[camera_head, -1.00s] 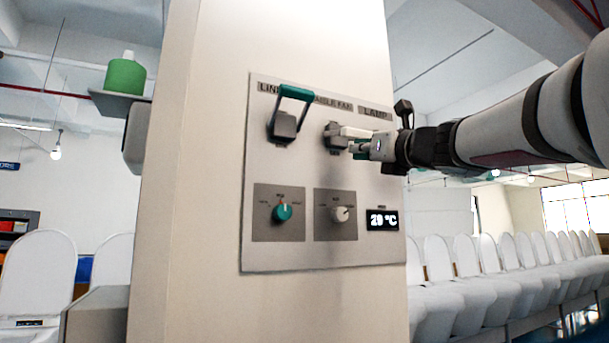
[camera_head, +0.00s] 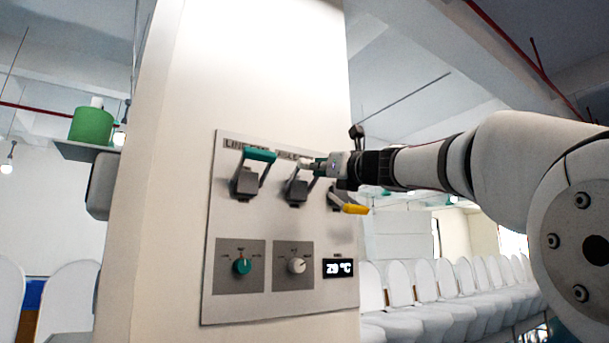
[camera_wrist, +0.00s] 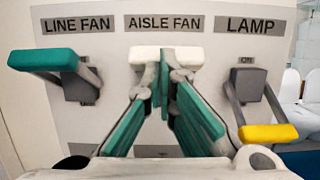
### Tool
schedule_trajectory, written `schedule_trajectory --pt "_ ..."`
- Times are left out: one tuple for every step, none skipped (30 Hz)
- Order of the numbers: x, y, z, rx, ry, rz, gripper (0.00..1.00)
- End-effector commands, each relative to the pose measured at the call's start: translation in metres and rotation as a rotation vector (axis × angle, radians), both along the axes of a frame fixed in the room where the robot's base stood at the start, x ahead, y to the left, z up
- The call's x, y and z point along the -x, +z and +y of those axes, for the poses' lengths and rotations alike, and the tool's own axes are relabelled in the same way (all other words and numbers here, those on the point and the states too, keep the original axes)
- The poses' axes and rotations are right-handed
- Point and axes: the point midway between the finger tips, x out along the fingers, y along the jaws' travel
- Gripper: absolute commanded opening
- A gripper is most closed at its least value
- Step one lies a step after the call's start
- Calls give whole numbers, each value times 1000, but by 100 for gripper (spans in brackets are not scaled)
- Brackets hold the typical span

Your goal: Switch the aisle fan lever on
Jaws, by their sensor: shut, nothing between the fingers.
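The aisle fan lever has a white handle (camera_wrist: 166,55), raised just under the AISLE FAN label in the wrist view. In the head view its dark housing (camera_head: 297,190) is in the middle of the panel, and the handle is partly hidden by my gripper (camera_head: 316,166). In the wrist view my gripper (camera_wrist: 166,82) is shut, with its teal fingers together right at the underside of the white handle. Nothing is between the fingers. I cannot tell whether the fingertips touch the handle. The aisle fan housing is hidden behind the fingers there.
The line fan lever, with a raised teal handle (camera_wrist: 43,59), is to the left. The lamp lever, with a lowered yellow handle (camera_wrist: 268,132), is to the right.

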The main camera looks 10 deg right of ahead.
Motion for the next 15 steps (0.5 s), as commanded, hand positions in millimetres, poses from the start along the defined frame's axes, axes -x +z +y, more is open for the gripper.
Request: schedule_trajectory --pt "2 4 1 1 1 0 0" --pt "1 5 1 1 1 1 0" --pt "1 6 1 1 1 1 0" --pt "1 7 1 1 1 1 0" --pt "1 8 0 1 1 1 0" --pt "1 9 0 0 1 0 0" --pt "1 10 0 0 1 -1 0" --pt "1 10 0 -1 0 -2 0" --pt "1 11 0 -1 0 -2 0" --pt "1 12 0 -1 0 -3 0" --pt "1 12 0 -1 0 -3 0" --pt "1 12 0 -2 0 -3 0" --pt "1 12 0 -2 0 -4 0" --pt "1 13 0 -2 0 -4 0" --pt "1 13 0 -2 0 -4 0"
